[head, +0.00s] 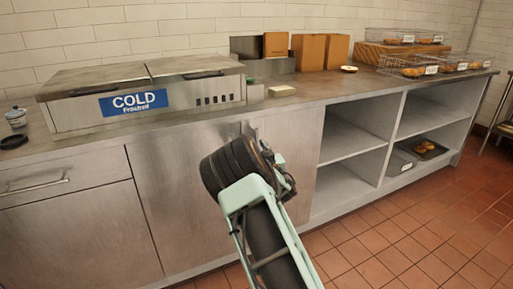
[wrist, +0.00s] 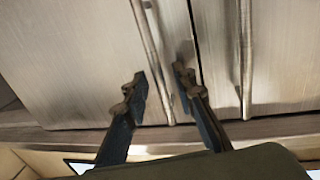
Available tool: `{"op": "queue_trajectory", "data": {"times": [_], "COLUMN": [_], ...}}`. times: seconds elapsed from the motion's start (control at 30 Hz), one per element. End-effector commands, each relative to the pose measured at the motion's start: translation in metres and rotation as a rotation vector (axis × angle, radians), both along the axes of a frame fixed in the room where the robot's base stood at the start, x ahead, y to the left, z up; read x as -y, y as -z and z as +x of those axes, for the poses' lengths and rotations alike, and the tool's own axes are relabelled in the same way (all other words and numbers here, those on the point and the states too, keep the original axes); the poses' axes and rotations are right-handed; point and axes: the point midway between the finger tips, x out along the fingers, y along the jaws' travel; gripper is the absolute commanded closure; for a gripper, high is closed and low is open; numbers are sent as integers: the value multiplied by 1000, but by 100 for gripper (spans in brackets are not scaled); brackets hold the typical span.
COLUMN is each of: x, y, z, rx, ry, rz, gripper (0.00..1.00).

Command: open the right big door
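The right big door (head: 300,180) is a brushed-metal panel under the counter, in the head view partly hidden behind my arm. It looks shut. The left big door (head: 180,195) is beside it, also shut. In the wrist view, my gripper (wrist: 159,84) is open, with its two dark fingers on either side of a long metal bar handle (wrist: 150,45). Whether either finger touches the bar I cannot tell. A second bar handle (wrist: 245,60) stands to the right, clear of the fingers. In the head view, my wrist hides the fingertips and most of the handles.
The counter (head: 290,104) overhangs the doors and carries a cold unit (head: 190,95), brown boxes (head: 308,52) and wire baskets (head: 405,66). Open shelves (head: 350,138) stand right of the doors. A drawer (head: 65,175) is at the left. The tiled floor (head: 400,235) at the right is clear.

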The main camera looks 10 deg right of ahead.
Motion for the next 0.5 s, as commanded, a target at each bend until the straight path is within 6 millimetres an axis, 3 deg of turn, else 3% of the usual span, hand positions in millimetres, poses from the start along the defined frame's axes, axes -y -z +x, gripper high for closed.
{"op": "queue_trajectory", "data": {"times": [0.2, 0.5], "x": [-1, -1], "y": [0, 0], "z": [11, 11], "rx": [0, -1], "ry": [0, 1], "rz": [1, 1], "gripper": [75, 77]}}
